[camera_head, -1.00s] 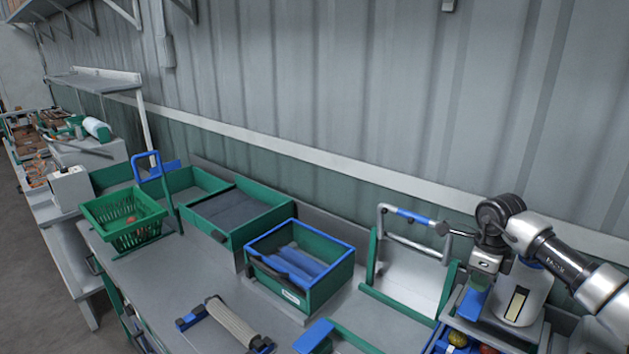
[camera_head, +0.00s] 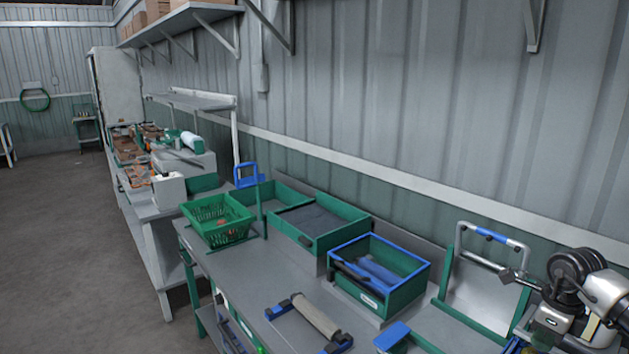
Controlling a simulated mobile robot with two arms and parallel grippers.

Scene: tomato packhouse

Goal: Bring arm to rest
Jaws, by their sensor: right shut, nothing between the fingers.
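My right gripper (camera_head: 511,275) is at the right of the head view, with my arm coming in from the right edge. Its thin fingers are together and hold nothing. The fingertips show in front of the right part of a green-sided stand with a grey and blue tube handle (camera_head: 492,236). Whether they touch it I cannot tell. My left gripper is not in view.
A green box with a blue rim (camera_head: 405,295), a roller on blue ends (camera_head: 317,315) and a green basket (camera_head: 243,231) stand on the grey bench. A corrugated wall (camera_head: 420,90) runs behind it. Open floor (camera_head: 70,220) lies at left.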

